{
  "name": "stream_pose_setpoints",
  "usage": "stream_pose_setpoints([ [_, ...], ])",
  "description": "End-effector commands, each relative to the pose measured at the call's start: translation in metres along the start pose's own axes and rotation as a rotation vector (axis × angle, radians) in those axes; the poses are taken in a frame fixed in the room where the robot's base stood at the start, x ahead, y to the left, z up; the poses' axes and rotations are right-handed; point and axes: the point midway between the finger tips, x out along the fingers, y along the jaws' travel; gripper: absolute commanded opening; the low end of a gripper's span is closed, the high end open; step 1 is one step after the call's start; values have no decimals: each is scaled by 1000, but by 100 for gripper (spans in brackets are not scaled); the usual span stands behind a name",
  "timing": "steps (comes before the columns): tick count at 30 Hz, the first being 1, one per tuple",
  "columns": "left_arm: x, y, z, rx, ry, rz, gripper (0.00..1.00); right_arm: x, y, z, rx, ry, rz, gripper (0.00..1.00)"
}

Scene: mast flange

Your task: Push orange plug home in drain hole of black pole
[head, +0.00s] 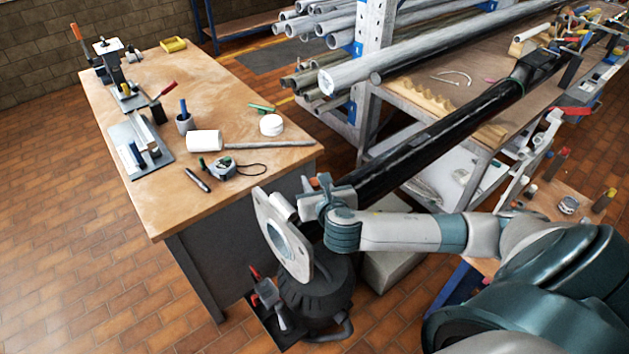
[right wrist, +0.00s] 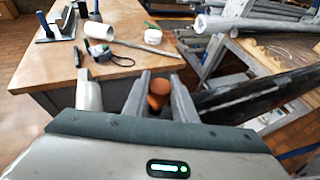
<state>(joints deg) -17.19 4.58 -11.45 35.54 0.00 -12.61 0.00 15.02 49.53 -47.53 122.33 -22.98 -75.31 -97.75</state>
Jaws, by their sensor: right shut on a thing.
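The black pole (head: 440,140) slants from the upper right down to a pale flange plate (head: 283,236) at its lower end. My right gripper (head: 318,186) is at the pole's lower end, close behind the plate. A bit of the orange plug (head: 314,182) shows at its fingers. In the right wrist view, the orange plug (right wrist: 158,88) stands between the two grey fingers, and the gripper is shut on it. The black pole (right wrist: 240,97) shows to the right. The drain hole is hidden, so I cannot tell how deep the plug sits. My left gripper is not in view.
A wooden bench (head: 225,100) with a white mallet (head: 205,141), a tape measure (head: 222,168) and other tools stands at the left. A dark canister (head: 315,290) stands below the flange. A rack of pipes (head: 330,25) is behind.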

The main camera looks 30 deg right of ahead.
Motion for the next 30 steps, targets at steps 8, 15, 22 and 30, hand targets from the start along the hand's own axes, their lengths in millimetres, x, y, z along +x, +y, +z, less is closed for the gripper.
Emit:
stream_pose_setpoints([
  [8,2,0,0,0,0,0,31,2,0,-6,0,0,0,3],
  [15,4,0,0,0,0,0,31,4,0,-11,0,1,0,3],
  [22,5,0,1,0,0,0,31,6,0,-15,0,1,-1,3],
  [30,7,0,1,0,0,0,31,8,0,-20,0,1,-1,3],
])
